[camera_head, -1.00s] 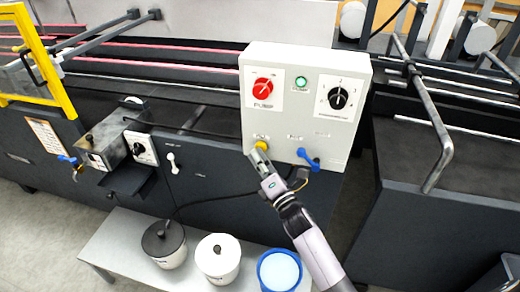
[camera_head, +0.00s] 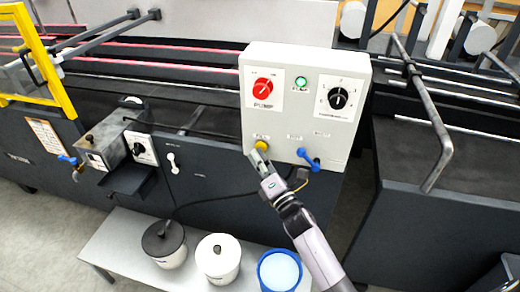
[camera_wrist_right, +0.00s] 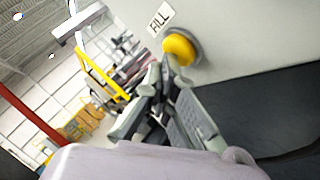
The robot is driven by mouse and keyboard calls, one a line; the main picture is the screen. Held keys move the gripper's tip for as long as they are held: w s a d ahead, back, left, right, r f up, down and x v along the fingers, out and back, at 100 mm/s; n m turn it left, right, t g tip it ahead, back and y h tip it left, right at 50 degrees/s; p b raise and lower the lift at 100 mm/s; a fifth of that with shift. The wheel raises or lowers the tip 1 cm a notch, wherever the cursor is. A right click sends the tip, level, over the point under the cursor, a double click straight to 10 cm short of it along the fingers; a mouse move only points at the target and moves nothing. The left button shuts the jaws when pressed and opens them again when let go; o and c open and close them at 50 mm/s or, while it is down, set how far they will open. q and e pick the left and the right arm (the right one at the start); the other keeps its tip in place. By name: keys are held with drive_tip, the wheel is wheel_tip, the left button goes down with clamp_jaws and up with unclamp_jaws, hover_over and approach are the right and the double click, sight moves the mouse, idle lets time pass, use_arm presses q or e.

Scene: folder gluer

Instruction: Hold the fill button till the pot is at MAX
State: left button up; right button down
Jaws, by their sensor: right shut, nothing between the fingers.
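The yellow fill button (camera_head: 262,145) is at the lower left of the white control box; in the right wrist view the button (camera_wrist_right: 181,48) sits beside a FILL label (camera_wrist_right: 160,18). My right gripper (camera_head: 258,157) is shut and empty, its fingertips (camera_wrist_right: 166,75) at the button's lower edge. I cannot tell whether the button is pressed in. A metal pot-like box (camera_head: 108,140) is mounted on the machine at the left; no level or MAX mark is readable. My left gripper is out of view.
The control box (camera_head: 350,60) carries a red pump knob (camera_head: 263,89), a green light (camera_head: 301,83), a black dial (camera_head: 338,98) and a blue lever (camera_head: 309,159). Below, a grey bench (camera_head: 115,246) holds a black-lidded pot (camera_head: 165,245), a white-lidded pot (camera_head: 218,258) and a blue-rimmed container (camera_head: 280,270).

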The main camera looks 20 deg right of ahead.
drive_tip(key=shift+s, duration=0.1)
idle(0.7)
drive_tip(key=shift+s+a, duration=0.5)
drive_tip(key=shift+s, duration=0.2)
drive_tip(key=s+a, duration=0.1)
drive_tip(key=s, duration=0.1)
drive_tip(key=s+a, duration=0.1)
drive_tip(key=s, duration=0.1)
drive_tip(key=shift+a+p, duration=0.4)
